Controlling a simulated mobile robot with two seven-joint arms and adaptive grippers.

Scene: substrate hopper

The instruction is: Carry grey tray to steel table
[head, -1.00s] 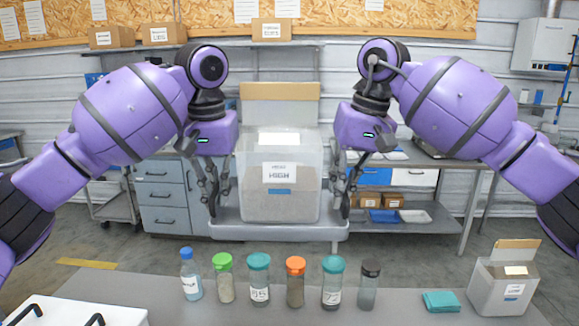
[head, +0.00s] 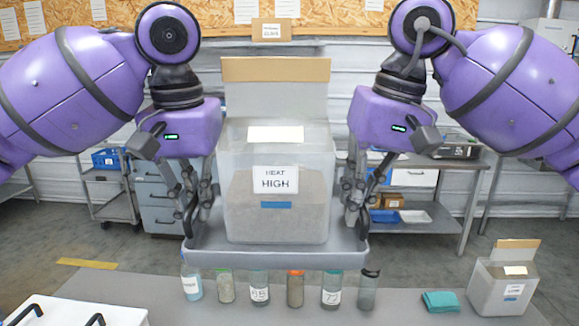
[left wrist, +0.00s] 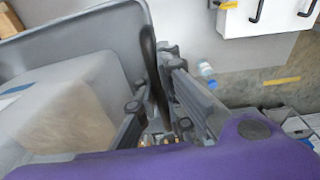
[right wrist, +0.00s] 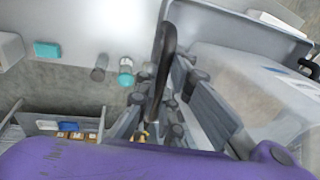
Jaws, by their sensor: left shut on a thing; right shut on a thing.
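The grey tray (head: 277,257) is held up level in the middle of the head view, carrying a translucent bin labelled HEAT HIGH (head: 275,222). My left gripper (head: 199,212) is shut on the tray's left side; the left wrist view shows its fingers at the rim (left wrist: 150,70). My right gripper (head: 358,207) is shut on the right side; the right wrist view shows it at the rim (right wrist: 163,70). A grey table top (head: 240,312) lies nearest me, and a grey bench (head: 450,165) stands behind. I cannot tell which is the steel table.
On the near table stand several capped bottles (head: 258,290), their tops partly hidden by the tray. A white box with handles (head: 75,312) is at the left. Bare surface (head: 400,308) lies before the cloth.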

